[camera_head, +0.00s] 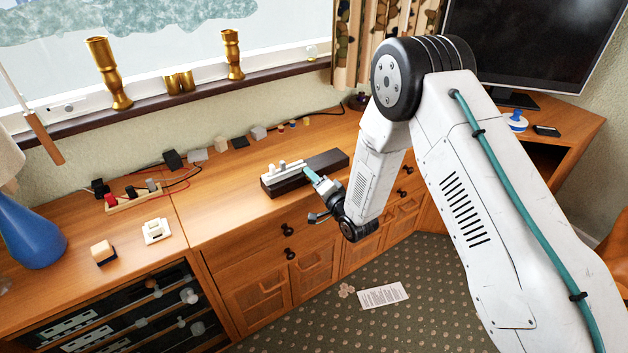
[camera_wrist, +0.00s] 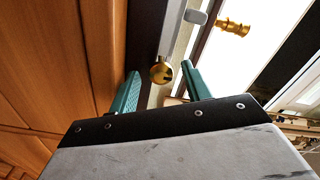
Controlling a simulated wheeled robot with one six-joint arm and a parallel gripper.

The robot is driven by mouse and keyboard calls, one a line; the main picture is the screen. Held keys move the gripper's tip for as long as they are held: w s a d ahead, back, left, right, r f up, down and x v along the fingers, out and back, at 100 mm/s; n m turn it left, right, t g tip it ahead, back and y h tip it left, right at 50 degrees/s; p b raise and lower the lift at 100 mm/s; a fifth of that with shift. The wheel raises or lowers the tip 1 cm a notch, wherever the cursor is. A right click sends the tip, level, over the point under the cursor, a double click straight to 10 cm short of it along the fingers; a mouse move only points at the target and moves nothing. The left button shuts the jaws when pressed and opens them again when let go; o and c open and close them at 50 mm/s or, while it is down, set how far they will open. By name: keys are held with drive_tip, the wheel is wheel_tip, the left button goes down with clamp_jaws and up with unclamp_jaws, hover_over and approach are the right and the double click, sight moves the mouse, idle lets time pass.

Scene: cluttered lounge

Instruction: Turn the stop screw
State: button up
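A small brass screw head (camera_wrist: 161,73) with a dark slot shows in the wrist view; I take it as the stop screw. It sits by the end of a pale bar, between my two teal fingertips in the picture. Whether it lies between the fingers or just beyond them, I cannot tell. My gripper (camera_wrist: 160,69) is open, with a wide gap and no visible contact with the screw. In the head view my gripper (camera_head: 312,176) is at the front of a white fitting (camera_head: 284,168) on a long dark block (camera_head: 325,163). The screw is not discernible there.
The block lies on the wooden cabinet top (camera_head: 225,195). A power strip (camera_head: 133,198) with cables, a white switch (camera_head: 156,231) and a blue lamp (camera_head: 30,235) are to the left. Brass candlesticks (camera_head: 109,75) stand on the windowsill. A monitor (camera_head: 535,45) is at right.

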drive_tip(key=v, duration=0.7)
drive_tip(key=shift+s+d, duration=0.25)
drive_tip(key=shift+s, duration=0.1)
